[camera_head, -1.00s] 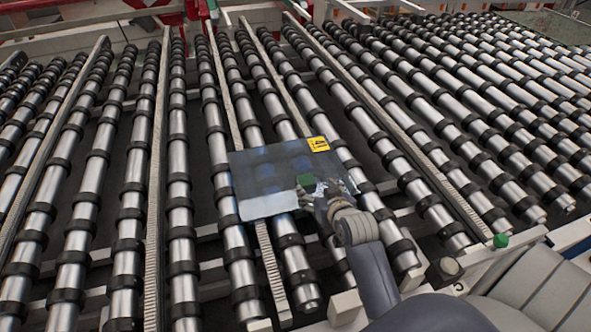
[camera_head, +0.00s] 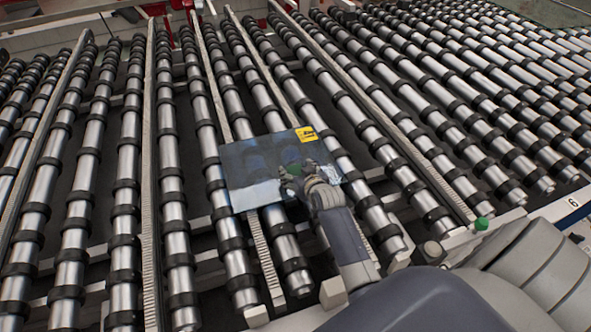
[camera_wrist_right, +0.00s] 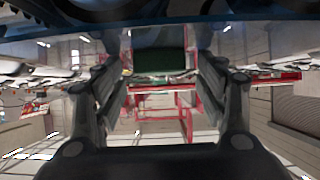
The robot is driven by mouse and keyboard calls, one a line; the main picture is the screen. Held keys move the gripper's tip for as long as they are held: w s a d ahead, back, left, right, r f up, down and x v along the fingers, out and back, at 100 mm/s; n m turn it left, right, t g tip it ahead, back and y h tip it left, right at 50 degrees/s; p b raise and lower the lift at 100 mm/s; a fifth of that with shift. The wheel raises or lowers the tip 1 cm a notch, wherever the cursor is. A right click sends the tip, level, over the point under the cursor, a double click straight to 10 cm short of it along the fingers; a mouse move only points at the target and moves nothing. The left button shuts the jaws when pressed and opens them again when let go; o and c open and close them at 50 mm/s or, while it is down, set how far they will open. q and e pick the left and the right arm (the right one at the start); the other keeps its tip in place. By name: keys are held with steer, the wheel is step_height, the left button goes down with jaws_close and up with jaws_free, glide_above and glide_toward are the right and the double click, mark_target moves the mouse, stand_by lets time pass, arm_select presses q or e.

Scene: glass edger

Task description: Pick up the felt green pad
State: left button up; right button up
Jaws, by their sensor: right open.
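The green pad (camera_head: 293,167) shows as a small dark green patch on the glass pane (camera_head: 242,193), partly hidden behind my right gripper. My right gripper (camera_head: 287,176) is at the pad, over the pane, with its arm reaching in from the lower right. In the right wrist view the green pad (camera_wrist_right: 164,63) sits between the two spread fingers of the right gripper (camera_wrist_right: 163,75). The fingers look apart from its sides. Whether they touch it cannot be told. My left gripper is not in view.
The pane lies on a wide bed of steel rollers (camera_head: 125,200) with black rings and open gaps between them. A yellow label (camera_head: 305,134) marks the pane's far right corner. A green knob (camera_head: 481,223) is on the frame at the right.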

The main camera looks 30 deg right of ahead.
steer(key=shift+w+f, duration=0.3)
steer(key=shift+w, duration=0.1)
steer(key=shift+f, duration=0.1)
